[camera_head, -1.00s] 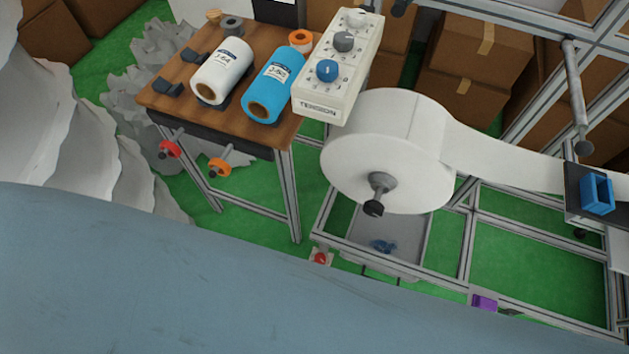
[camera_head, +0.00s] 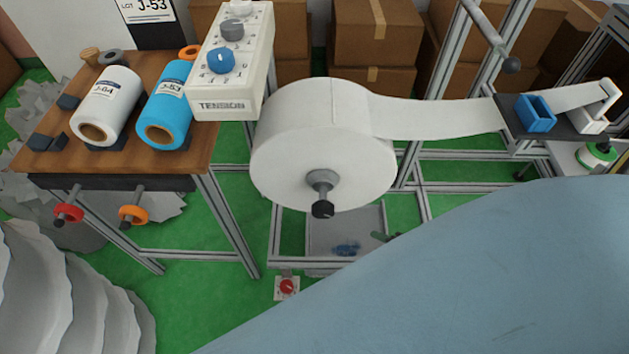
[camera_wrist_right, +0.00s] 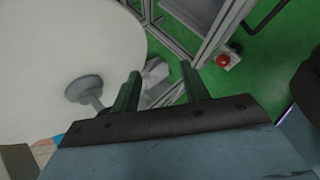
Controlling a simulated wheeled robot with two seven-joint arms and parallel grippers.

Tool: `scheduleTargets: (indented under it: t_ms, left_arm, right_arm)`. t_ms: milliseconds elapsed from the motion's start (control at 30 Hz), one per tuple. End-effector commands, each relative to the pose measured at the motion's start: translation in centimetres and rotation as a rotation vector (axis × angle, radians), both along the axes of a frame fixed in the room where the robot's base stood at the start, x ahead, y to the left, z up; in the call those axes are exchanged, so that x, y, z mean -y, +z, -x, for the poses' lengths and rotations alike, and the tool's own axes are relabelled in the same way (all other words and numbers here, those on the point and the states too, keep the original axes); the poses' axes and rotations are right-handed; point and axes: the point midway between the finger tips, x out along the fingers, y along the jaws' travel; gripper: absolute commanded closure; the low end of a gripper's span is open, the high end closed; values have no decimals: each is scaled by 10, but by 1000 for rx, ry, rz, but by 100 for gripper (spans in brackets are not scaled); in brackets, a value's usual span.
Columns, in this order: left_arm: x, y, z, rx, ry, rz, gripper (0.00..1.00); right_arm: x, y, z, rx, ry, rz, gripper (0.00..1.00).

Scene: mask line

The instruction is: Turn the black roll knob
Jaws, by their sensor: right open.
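The black roll knob (camera_head: 322,209) sits on the end of a short grey shaft at the centre of the big white roll (camera_head: 270,135). In the right wrist view, the roll (camera_wrist_right: 70,45) and the grey shaft flange (camera_wrist_right: 83,89) lie left of my fingers, and the knob itself is hidden behind my gripper. My right gripper (camera_wrist_right: 160,72) is open, with nothing seen between its dark green fingers. In the head view only a dark fingertip (camera_head: 385,237) shows, below and right of the knob and apart from it. My left gripper is not in view.
The white TENSION box (camera_head: 228,106) stands left of the roll. A wooden table (camera_head: 150,165) holds white and blue spools. A red button (camera_head: 287,286) is low on the frame. The white strip (camera_head: 440,119) runs right from the roll. My blue-grey arm covers the lower right.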

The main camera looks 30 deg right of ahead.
Motion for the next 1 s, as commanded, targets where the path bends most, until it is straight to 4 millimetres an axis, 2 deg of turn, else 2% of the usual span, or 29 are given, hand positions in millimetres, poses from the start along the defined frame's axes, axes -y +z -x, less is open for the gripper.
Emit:
scheduleTargets:
  t_ms: [33,100,200,300,500,600,733,867,1000]
  left_arm:
    - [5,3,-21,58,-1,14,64]
    - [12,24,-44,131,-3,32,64]
    - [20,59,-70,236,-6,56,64]
    - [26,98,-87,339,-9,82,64]
    - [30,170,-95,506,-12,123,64]
    - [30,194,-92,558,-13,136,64]
    - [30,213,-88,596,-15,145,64]
    - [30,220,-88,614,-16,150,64]
    - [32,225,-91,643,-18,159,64]
  right_arm:
    - [9,-1,-22,105,122,95,55]
    - [13,14,-46,259,297,238,55]
    - [14,38,-72,486,532,454,55]
    - [10,60,-87,721,744,671,55]
    - [-3,91,-88,1142,1044,1023,55]
    - [-7,100,-83,1287,1124,1132,55]
    - [-10,107,-79,1392,1173,1204,55]
    - [-17,111,-82,1421,1182,1222,55]
    - [-36,112,-93,1423,1179,1221,55]
